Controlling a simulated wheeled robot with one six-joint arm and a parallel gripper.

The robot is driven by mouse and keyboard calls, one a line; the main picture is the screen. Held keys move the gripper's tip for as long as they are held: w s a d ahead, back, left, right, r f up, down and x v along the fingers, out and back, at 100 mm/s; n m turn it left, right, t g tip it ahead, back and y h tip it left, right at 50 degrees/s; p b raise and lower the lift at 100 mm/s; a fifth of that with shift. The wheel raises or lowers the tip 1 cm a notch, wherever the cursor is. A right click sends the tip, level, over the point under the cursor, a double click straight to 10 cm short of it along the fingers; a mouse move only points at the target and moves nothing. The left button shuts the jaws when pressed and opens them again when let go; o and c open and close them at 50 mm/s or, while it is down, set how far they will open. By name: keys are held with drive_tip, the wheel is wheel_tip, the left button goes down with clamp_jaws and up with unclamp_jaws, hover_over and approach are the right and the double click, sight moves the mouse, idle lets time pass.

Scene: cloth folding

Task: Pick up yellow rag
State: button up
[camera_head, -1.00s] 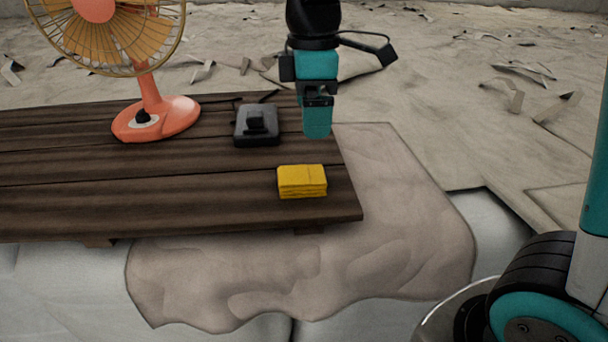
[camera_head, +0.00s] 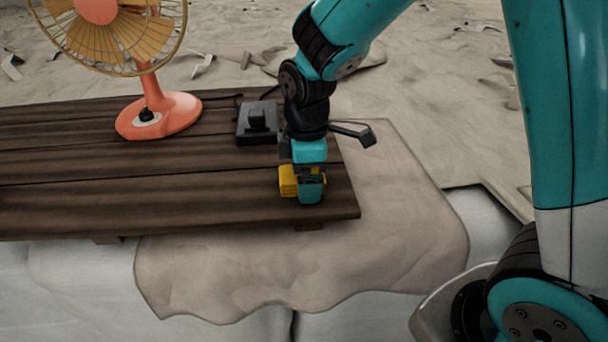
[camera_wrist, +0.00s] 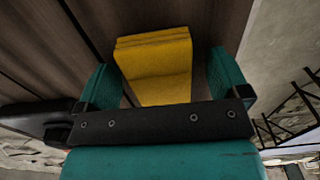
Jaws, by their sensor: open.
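The yellow rag (camera_head: 287,181) is a small folded stack on the dark wooden table, near its right front corner. In the head view my gripper (camera_head: 308,188) is down at the rag and hides its right part. In the wrist view the rag (camera_wrist: 156,65) lies between the two teal fingers of my gripper (camera_wrist: 165,82). The fingers are spread apart, with a gap to the rag showing on the right side. The jaws are open.
The dark plank table (camera_head: 90,195) carries an orange fan (camera_head: 160,116) at the left and a small black device (camera_head: 257,124) behind the rag. A beige cloth (camera_head: 390,240) lies under and in front of the table. The left front tabletop is clear.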

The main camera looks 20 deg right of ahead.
drive_tip(key=c, duration=1.1)
drive_tip(key=shift+o, duration=0.2)
drive_tip(key=shift+r, duration=0.1)
wheel_tip(320, 180, up, 20)
drive_tip(key=b, duration=0.2)
drive_tip(key=shift+o, duration=0.7)
